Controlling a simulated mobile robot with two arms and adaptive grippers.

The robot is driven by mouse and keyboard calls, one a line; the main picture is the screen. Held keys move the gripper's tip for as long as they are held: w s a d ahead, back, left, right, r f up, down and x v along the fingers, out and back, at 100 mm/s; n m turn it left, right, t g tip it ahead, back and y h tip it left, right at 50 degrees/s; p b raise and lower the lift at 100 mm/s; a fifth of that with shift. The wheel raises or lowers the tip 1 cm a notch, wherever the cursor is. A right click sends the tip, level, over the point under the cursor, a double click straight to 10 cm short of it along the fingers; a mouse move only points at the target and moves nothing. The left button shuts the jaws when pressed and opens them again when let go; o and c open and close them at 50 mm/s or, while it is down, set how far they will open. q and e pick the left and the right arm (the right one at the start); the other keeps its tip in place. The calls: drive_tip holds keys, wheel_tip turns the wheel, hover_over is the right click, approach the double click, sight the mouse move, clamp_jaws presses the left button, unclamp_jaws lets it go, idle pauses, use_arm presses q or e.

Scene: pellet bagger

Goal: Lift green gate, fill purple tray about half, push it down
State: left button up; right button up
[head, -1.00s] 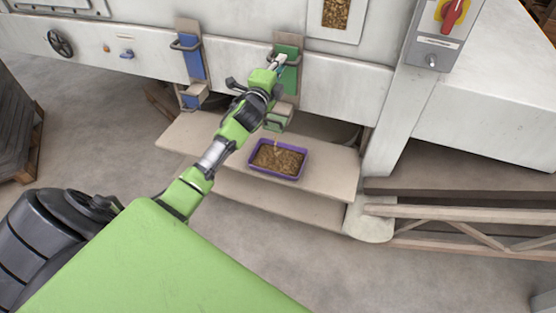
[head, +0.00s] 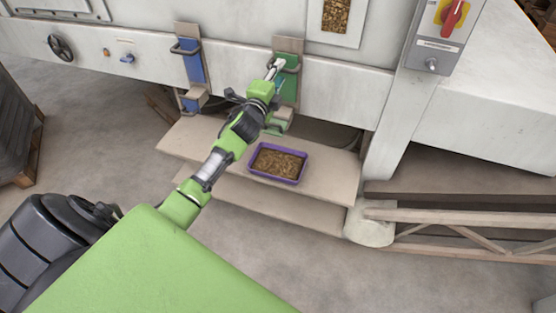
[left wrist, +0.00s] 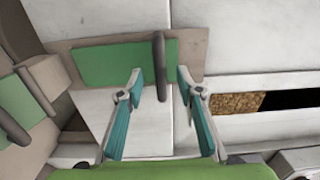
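The green gate (head: 289,90) sits low in its beige frame on the machine front, its bar handle near the top. It also shows in the left wrist view (left wrist: 105,65), with its dark handle (left wrist: 160,66). My left gripper (head: 274,66) is at the handle; in the wrist view its two teal fingers (left wrist: 161,73) stand apart, one on each side of the bar, with gaps visible. The purple tray (head: 262,177) sits on the shelf below the gate's spout with brown pellets (head: 278,162) in it; its rim shows above them. No pellets are falling. My right gripper is out of view.
A blue gate (head: 193,66) is left of the green one. The beige shelf (head: 325,178) has bare room right of the tray. A control box with a red switch (head: 452,18) is at upper right. A pellet window (head: 337,15) is above.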

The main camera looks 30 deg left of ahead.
use_arm(q)
drive_tip(key=p+v, duration=0.1)
drive_tip(key=v, duration=0.4)
drive_tip(key=shift+s+d+r+p, duration=0.1)
drive_tip(key=shift+s+p, duration=0.25)
idle(0.6)
